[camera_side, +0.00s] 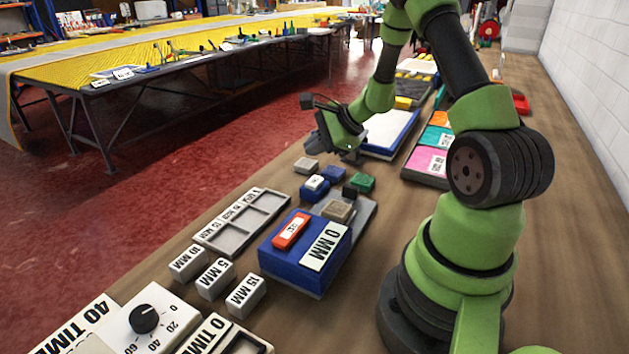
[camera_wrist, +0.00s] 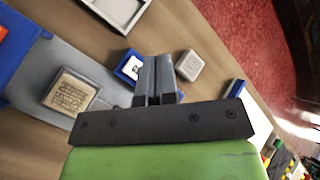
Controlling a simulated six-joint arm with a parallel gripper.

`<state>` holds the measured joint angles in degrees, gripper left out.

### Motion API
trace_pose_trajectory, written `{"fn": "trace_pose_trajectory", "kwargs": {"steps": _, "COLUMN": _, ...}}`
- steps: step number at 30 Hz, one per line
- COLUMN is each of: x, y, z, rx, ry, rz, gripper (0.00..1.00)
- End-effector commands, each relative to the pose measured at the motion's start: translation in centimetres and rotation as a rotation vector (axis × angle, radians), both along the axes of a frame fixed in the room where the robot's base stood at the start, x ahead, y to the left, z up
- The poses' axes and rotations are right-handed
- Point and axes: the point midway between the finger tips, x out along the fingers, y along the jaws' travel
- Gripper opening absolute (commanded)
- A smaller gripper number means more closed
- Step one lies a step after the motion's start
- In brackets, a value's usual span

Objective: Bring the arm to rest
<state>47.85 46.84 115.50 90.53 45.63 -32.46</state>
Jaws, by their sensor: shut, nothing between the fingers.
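My arm is green and dark grey and reaches from its base at the right over the wooden bench. My gripper (camera_side: 350,157) hangs above the bench beyond a group of small blocks. In the wrist view my gripper's two grey fingers (camera_wrist: 157,62) lie together with nothing between them. They appear between a blue block with a white top (camera_wrist: 129,66) and a pale grey block (camera_wrist: 189,65). The exact height of the fingertips over the bench is hard to tell.
A blue box marked 0 MM (camera_side: 325,247), a grey divided tray (camera_side: 222,238) and labelled white blocks (camera_side: 215,279) stand nearer the camera. A blue-edged white pad (camera_side: 390,130) lies beyond the gripper. Coloured cards (camera_side: 432,145) lie at right. A yellow-covered table (camera_side: 180,43) stands across the red floor.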

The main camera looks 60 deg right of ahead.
Motion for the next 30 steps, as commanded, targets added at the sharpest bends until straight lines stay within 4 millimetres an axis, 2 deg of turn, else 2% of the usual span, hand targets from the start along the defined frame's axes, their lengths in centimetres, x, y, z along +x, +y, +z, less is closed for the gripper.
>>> {"fn": "trace_pose_trajectory", "kwargs": {"steps": 6, "x": 0.0, "y": 0.1, "z": 0.1, "rx": -0.002, "ry": -0.001, "rz": 0.005, "gripper": 0.00}}
{"fn": "trace_pose_trajectory", "kwargs": {"steps": 8, "x": 0.2, "y": 0.5, "z": 0.7, "rx": -0.011, "ry": -0.007, "rz": 0.028, "gripper": 0.00}}
{"fn": "trace_pose_trajectory", "kwargs": {"steps": 10, "x": 0.7, "y": 1.7, "z": 2.2, "rx": -0.036, "ry": -0.020, "rz": 0.089, "gripper": 0.00}}
{"fn": "trace_pose_trajectory", "kwargs": {"steps": 14, "x": 1.2, "y": 6.0, "z": 6.8, "rx": -0.122, "ry": -0.056, "rz": 0.302, "gripper": 0.00}}
{"fn": "trace_pose_trajectory", "kwargs": {"steps": 17, "x": 0.4, "y": 10.3, "z": 10.6, "rx": -0.216, "ry": -0.081, "rz": 0.508, "gripper": 0.00}}
{"fn": "trace_pose_trajectory", "kwargs": {"steps": 21, "x": -2.3, "y": 15.7, "z": 14.8, "rx": -0.370, "ry": -0.102, "rz": 0.774, "gripper": 0.00}}
{"fn": "trace_pose_trajectory", "kwargs": {"steps": 24, "x": -5.1, "y": 18.7, "z": 16.9, "rx": -0.498, "ry": -0.113, "rz": 0.944, "gripper": 0.00}}
{"fn": "trace_pose_trajectory", "kwargs": {"steps": 27, "x": -8.3, "y": 20.8, "z": 18.4, "rx": -0.641, "ry": -0.124, "rz": 1.092, "gripper": 0.00}}
{"fn": "trace_pose_trajectory", "kwargs": {"steps": 30, "x": -11.4, "y": 21.9, "z": 19.4, "rx": -0.795, "ry": -0.136, "rz": 1.209, "gripper": 0.00}}
